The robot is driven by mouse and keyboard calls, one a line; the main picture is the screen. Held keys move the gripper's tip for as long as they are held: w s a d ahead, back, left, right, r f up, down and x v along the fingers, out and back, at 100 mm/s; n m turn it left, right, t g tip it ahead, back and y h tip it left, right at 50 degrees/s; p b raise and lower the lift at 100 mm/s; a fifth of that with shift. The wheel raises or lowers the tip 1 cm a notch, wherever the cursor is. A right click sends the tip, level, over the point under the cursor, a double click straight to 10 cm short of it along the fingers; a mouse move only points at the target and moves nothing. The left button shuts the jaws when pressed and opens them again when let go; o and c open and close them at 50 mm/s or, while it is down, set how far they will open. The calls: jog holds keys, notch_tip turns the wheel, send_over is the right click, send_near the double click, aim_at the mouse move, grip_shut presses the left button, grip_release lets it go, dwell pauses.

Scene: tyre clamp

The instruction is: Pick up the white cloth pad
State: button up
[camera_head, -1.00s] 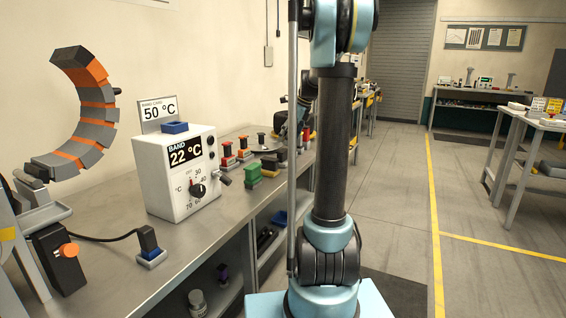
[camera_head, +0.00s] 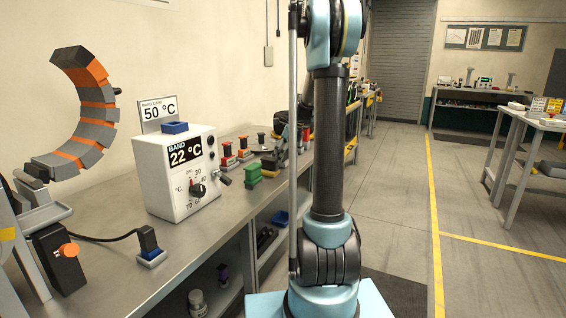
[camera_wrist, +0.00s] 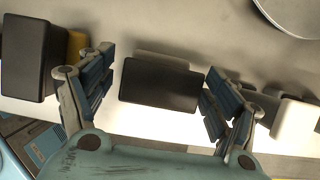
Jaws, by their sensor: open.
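In the wrist view my gripper (camera_wrist: 160,95) is open, its two fingers spread on either side of a dark block-shaped handle (camera_wrist: 160,86). A pale grey-white base (camera_wrist: 165,60) shows just behind this handle; it may be the white cloth pad, but its cloth cannot be made out. Nothing is gripped, and a gap shows between each finger and the handle. A whitish block (camera_wrist: 296,122) stands outside the right finger, partly hidden by it. In the head view my arm covers the right part of the bench, and the pad cannot be picked out.
A dark block with yellow (camera_wrist: 78,45) under it stands left of my gripper. A round grey plate (camera_wrist: 296,12) lies at the upper right. In the head view, a green block (camera_head: 253,173), a white control box (camera_head: 178,178) and a segmented curved band (camera_head: 85,115) are on the bench.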

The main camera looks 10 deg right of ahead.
jog(key=shift+c, duration=0.3)
jog(key=c, duration=1.1)
jog(key=shift+c, duration=0.2)
notch_tip(320, 180, up, 10)
jog(key=shift+r, duration=0.1)
jog(key=o, duration=0.5)
jog(key=shift+c, duration=0.2)
jog(key=c, duration=0.3)
jog(key=shift+c, duration=0.2)
